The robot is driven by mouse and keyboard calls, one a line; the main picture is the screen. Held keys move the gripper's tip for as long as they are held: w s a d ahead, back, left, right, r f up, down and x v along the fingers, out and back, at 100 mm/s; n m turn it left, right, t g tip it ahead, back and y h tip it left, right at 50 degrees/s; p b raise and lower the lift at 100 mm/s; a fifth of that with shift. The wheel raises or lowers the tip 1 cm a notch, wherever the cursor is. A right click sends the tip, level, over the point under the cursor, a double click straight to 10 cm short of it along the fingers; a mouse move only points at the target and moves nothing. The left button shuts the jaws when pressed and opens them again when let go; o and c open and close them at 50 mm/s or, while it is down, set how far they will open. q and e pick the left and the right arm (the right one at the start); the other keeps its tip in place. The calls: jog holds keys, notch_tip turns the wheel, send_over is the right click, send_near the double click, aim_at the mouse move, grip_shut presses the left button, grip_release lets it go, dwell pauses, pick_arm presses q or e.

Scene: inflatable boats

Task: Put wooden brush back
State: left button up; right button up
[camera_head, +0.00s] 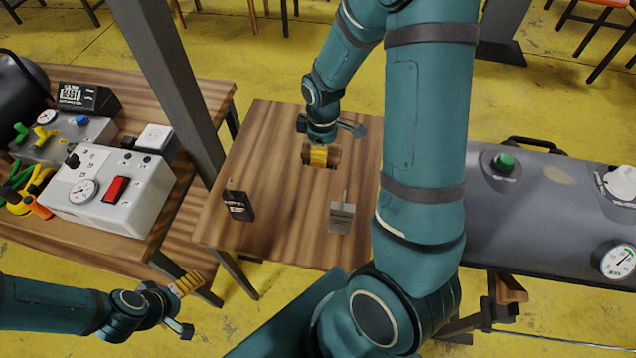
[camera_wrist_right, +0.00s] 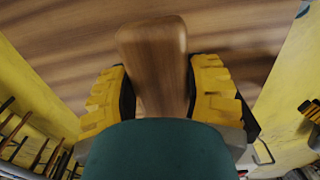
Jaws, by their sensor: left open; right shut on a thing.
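The wooden brush (camera_wrist_right: 155,65) shows in the right wrist view as a brown wooden piece between two yellow finger pads. My right gripper (camera_head: 319,157) is shut on it over the far part of the wooden table (camera_head: 275,150). In the head view only small brown parts of the brush (camera_head: 335,155) show beside the yellow fingers. It is close to the table top; I cannot tell whether it touches. Its bristles are hidden. My left gripper (camera_head: 187,284) is open and empty, at the lower left, off the table's near left corner.
A black device (camera_head: 238,206) and a grey device (camera_head: 342,217) stand on the near half of the table. A left bench holds a white box with a gauge (camera_head: 105,190) and other equipment. A grey post (camera_head: 170,80) rises between. A grey tank (camera_head: 520,215) lies right.

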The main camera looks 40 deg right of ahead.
notch_tip(320, 180, down, 10)
jog(key=shift+r+b, duration=0.1)
jog(key=shift+b, duration=0.7)
jog(key=shift+w+f, duration=0.1)
jog(key=shift+f, duration=0.15)
jog(key=shift+f, duration=0.1)
jog(key=o, duration=1.2)
